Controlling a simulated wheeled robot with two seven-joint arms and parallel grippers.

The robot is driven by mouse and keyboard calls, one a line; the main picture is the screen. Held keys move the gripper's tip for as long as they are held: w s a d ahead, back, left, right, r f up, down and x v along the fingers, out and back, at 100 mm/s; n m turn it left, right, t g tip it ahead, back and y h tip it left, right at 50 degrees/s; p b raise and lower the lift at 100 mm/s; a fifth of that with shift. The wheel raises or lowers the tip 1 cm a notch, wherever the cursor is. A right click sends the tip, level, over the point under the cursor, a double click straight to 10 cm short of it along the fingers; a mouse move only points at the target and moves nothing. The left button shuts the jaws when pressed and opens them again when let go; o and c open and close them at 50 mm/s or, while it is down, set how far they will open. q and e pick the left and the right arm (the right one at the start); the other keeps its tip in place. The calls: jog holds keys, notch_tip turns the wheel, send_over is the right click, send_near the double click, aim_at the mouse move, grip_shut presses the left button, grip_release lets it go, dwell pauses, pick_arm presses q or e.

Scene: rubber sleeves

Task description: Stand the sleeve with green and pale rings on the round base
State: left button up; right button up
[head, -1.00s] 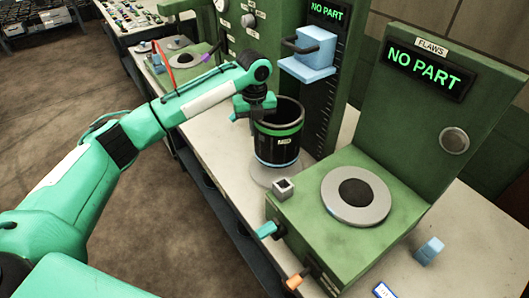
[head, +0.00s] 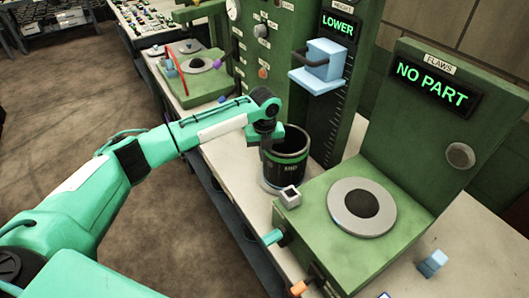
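The black sleeve (head: 287,170) is upright and open at the top. It has a green ring below its rim, a pale ring low down and a small label. It stands at the round base (head: 268,188) of the height station; only a sliver of that base shows, and whether the sleeve's underside touches it is hard to tell. My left gripper (head: 266,138) is at the left side of the sleeve's rim, closed on its wall; the fingertips are partly hidden. My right gripper is out of view.
The height station's sign (head: 338,26) reads LOWER, above a blue block (head: 323,62). The flaws station has an empty grey disc (head: 361,206) and a NO PART sign (head: 432,83). A small square grey cup (head: 289,197) sits close in front of the sleeve. A blue block (head: 432,263) lies right.

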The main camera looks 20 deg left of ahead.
pick_arm(q)
jog(key=o, duration=0.4)
jog(key=shift+o, duration=0.2)
notch_tip(320, 180, up, 11)
jog(key=b, duration=0.3)
jog(key=shift+b, duration=0.3)
jog(key=shift+r, duration=0.65)
